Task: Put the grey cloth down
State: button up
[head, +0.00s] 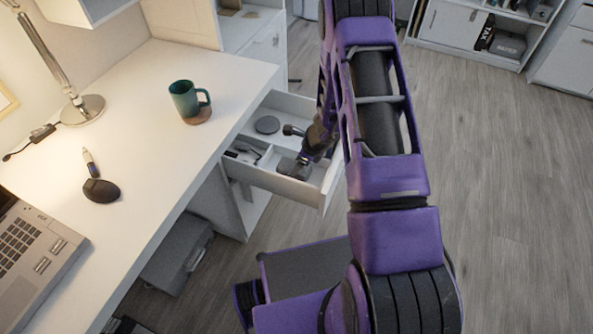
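My gripper (304,160) reaches down into the open white drawer (270,181) under the desk, near its right side. A small flat grey piece (289,168), which may be the grey cloth, is right at my fingertips, low in the drawer. I cannot tell whether it is held or lies on the drawer floor. The fingers are small and dark here, and their gap cannot be made out. My purple arm hides part of the drawer's right side.
The drawer also holds a dark round disc (267,125) and small dark items (243,152). On the desk (150,215) are a green mug (184,99) on a coaster, a mouse (101,191), a lamp base (83,109) and a laptop (30,255). Floor at right is clear.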

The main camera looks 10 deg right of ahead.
notch_tip(320, 180, down, 2)
jog(key=shift+f, duration=0.1)
jog(key=o, duration=1.2)
jog(key=p+v, duration=0.2)
jog(key=v, duration=1)
jog(key=shift+a, duration=0.1)
jog(key=shift+w, duration=0.1)
